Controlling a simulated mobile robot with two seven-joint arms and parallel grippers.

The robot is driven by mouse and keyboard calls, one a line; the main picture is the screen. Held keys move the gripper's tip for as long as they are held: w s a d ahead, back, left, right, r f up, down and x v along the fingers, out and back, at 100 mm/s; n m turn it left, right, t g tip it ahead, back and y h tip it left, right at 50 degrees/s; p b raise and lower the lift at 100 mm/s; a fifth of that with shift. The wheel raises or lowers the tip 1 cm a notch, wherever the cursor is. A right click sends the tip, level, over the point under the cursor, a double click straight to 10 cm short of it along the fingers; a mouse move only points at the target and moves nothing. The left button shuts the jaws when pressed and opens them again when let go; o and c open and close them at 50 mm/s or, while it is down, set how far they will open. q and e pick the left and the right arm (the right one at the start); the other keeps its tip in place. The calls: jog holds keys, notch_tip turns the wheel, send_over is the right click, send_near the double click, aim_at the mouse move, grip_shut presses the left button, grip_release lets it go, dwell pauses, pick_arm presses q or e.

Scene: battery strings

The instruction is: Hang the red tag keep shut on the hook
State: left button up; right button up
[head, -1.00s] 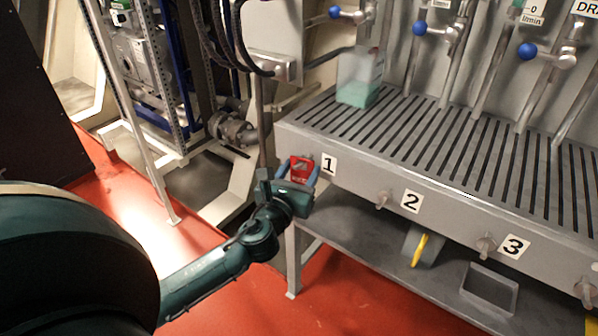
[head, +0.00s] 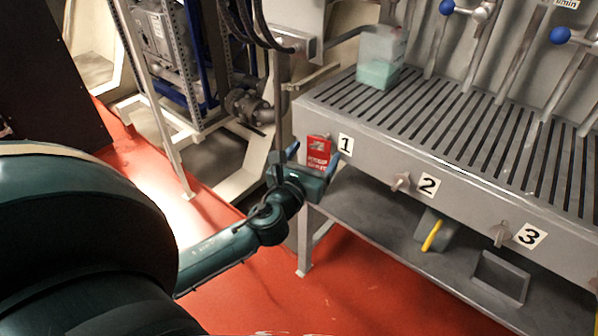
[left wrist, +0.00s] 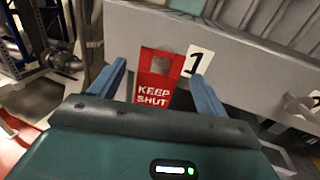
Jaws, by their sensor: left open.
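The red KEEP SHUT tag (head: 318,153) is upright against the front of the grey bench, just left of the number 1 label. It also shows in the left wrist view (left wrist: 157,82), with a hole near its top edge. A hook at the tag cannot be made out. My left gripper (head: 314,160) is open, its blue fingers apart on either side of the tag. In the left wrist view the fingers (left wrist: 158,72) have clear gaps to the tag. My right gripper is not in view.
The grey slatted bench (head: 470,150) carries a clear container (head: 382,58) with green liquid. Grey knobs (head: 401,182) stick out beside labels 2 and 3. A lower shelf (head: 385,222) holds a yellow-edged item (head: 433,234) and an open tray (head: 500,275). Red floor is clear in front.

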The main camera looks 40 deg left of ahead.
pick_arm(q)
jog(key=s+d, duration=0.2)
jog(key=s, duration=0.9)
jog(key=shift+s, duration=0.15)
